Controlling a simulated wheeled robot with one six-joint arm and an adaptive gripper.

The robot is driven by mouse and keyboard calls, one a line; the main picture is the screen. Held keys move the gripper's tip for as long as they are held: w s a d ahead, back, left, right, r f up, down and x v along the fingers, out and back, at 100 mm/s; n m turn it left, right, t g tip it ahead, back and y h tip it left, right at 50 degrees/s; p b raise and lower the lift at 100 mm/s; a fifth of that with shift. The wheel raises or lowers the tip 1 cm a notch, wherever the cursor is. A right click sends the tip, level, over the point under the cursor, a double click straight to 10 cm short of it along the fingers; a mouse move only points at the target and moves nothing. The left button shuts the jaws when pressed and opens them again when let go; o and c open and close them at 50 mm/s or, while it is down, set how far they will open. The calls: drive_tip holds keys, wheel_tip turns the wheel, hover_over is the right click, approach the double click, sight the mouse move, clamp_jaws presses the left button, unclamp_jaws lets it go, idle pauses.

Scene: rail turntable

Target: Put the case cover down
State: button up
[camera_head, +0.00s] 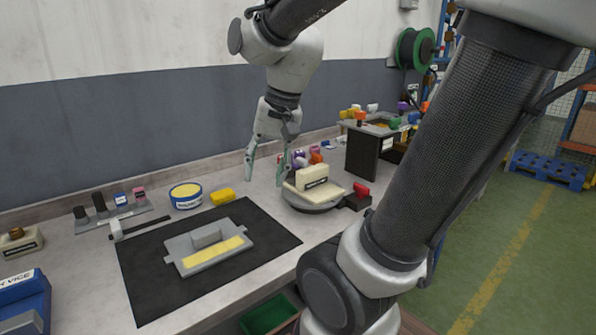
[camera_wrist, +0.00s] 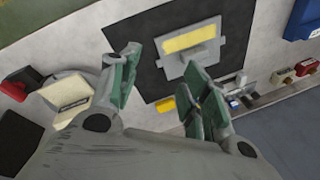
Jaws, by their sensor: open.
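A cream case piece with a dark label (camera_head: 313,178), which looks like the case cover, stands on a round grey turntable (camera_head: 308,207). In the wrist view the cream piece (camera_wrist: 72,108) is at the left, beside one finger. My gripper (camera_head: 266,177) is open and empty, above the bench just left of the turntable, apart from the cream piece. Both fingers show spread in the wrist view (camera_wrist: 164,66). A grey plate with a raised block and a yellow strip (camera_head: 207,259) lies on a black mat (camera_head: 150,285).
A yellow block (camera_head: 222,196) and a round yellow-topped tin (camera_head: 186,195) sit behind the mat. A red-topped dark block (camera_head: 358,198) adjoins the turntable at right. Several coloured small items and a dark stand (camera_head: 362,153) are behind. A blue vice (camera_head: 22,300) is front left.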

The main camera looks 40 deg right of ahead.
drive_tip(key=s+d+n+t+h, duration=0.1)
drive_tip(key=s+d+n+t, duration=0.1)
drive_tip(key=s+n, duration=0.4)
drive_tip(key=shift+s+d+r+n+h, duration=0.4)
drive_tip(key=shift+s+d+r, duration=0.05)
drive_tip(key=shift+d, duration=0.45)
